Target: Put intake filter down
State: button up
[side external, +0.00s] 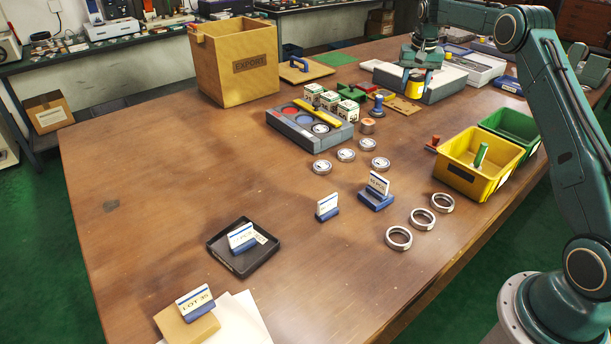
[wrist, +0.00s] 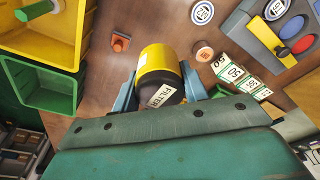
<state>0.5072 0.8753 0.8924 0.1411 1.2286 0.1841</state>
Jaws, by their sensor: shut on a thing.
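The intake filter (wrist: 160,68) is a yellow cylinder with a black end and a white FILTER label. My gripper (wrist: 158,84) is shut on it, with one blue-grey finger on each side. In the side external view my gripper (side external: 418,62) is at the far right of the table, and the filter (side external: 413,88) shows below it as a yellow and dark shape. It is in front of a long grey tray (side external: 450,90), beside a tan board (side external: 401,105). I cannot tell whether the filter touches a surface.
A yellow bin (side external: 455,178) and a green bin (side external: 527,142) stand at the right edge. White boxes (side external: 348,110), a blue stamp (side external: 377,105) and a tray of coloured discs (side external: 340,136) are nearby. Metal rings (side external: 398,238) lie nearer. The left middle of the table is clear.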

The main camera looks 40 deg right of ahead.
jog(key=shift+s+a+r, duration=0.25)
jog(key=shift+s+a, duration=0.5)
jog(key=shift+a, duration=0.05)
jog(key=s+a, duration=0.8)
jog(key=s, duration=0.2)
jog(key=shift+s+a, duration=0.2)
jog(key=shift+s, duration=0.05)
jog(key=shift+f, duration=0.2)
notch_tip(320, 180, down, 16)
jog(key=shift+r, duration=0.2)
jog(key=shift+f, duration=0.15)
jog(key=shift+f, duration=1.95)
jog(key=shift+f, duration=0.15)
